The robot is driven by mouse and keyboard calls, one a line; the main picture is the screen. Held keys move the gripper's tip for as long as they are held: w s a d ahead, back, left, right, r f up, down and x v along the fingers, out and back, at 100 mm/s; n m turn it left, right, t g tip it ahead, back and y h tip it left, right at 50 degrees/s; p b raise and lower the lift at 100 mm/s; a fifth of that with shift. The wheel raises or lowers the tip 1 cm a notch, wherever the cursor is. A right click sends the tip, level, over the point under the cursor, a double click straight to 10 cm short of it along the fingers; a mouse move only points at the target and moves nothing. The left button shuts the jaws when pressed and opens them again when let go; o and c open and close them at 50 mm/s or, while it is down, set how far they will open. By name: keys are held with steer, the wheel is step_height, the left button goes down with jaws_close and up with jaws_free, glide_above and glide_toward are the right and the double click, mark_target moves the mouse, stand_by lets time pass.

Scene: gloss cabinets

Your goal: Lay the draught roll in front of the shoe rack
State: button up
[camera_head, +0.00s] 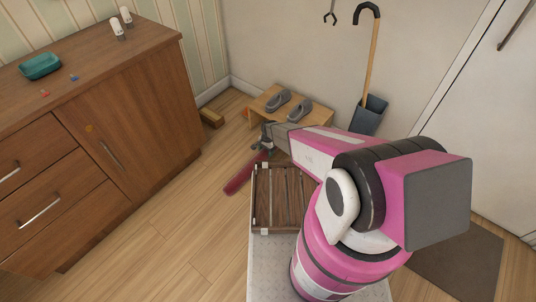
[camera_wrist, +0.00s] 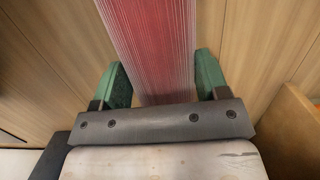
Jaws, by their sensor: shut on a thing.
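The draught roll (camera_head: 243,176) is a long red roll with fine pale stripes. My gripper (camera_head: 266,150) is shut on it; in the wrist view the green fingers sit on both sides of the roll (camera_wrist: 150,40). In the head view it slants down to the left from my gripper, over or on the floor; I cannot tell whether it touches. Its other end is hidden by my arm. The light wooden shoe rack (camera_head: 262,104) stands against the back wall, just beyond my gripper, with a pair of grey shoes (camera_head: 288,104) on top. My arm hides its right front part.
A brown wooden cabinet (camera_head: 140,110) stands at left, with a teal dish (camera_head: 40,66) on top. A slatted wooden crate (camera_head: 283,198) is in front of my arm's base. Floor between cabinet and crate is clear.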

steer(key=shift+w+d+f, duration=0.3)
steer(key=shift+w+f, duration=0.1)
steer(key=shift+w, duration=0.15)
steer(key=shift+w+d+f, duration=0.3)
steer(key=shift+w+f, duration=0.1)
steer(key=shift+w, duration=0.15)
steer(key=shift+f, duration=1.9)
steer(key=shift+f, duration=0.15)
steer(key=o, duration=1.5)
steer(key=shift+c, duration=0.2)
steer(key=r, duration=0.4)
steer(key=w+r, duration=0.1)
steer(key=r, duration=0.2)
steer(key=d+r, duration=0.1)
steer(key=r, duration=0.3)
steer(key=shift+w+r, duration=0.15)
steer(key=shift+r, duration=0.2)
steer(key=s+d+r+n, duration=0.2)
steer(key=s+d+r, duration=0.4)
steer(key=r, duration=0.7)
steer(key=s+d+r+n+t, duration=0.1)
steer(key=s+d+r+n, duration=0.2)
steer(key=r, duration=1)
steer(key=s+d+r+n+h, duration=0.1)
steer(key=s+d+r+n, duration=0.1)
steer(key=s+d+r, duration=0.7)
step_height(320, 180, up, 5)
steer(key=shift+s+f+n, duration=0.15)
steer(key=shift+s+n, duration=0.15)
steer(key=shift+s, duration=0.65)
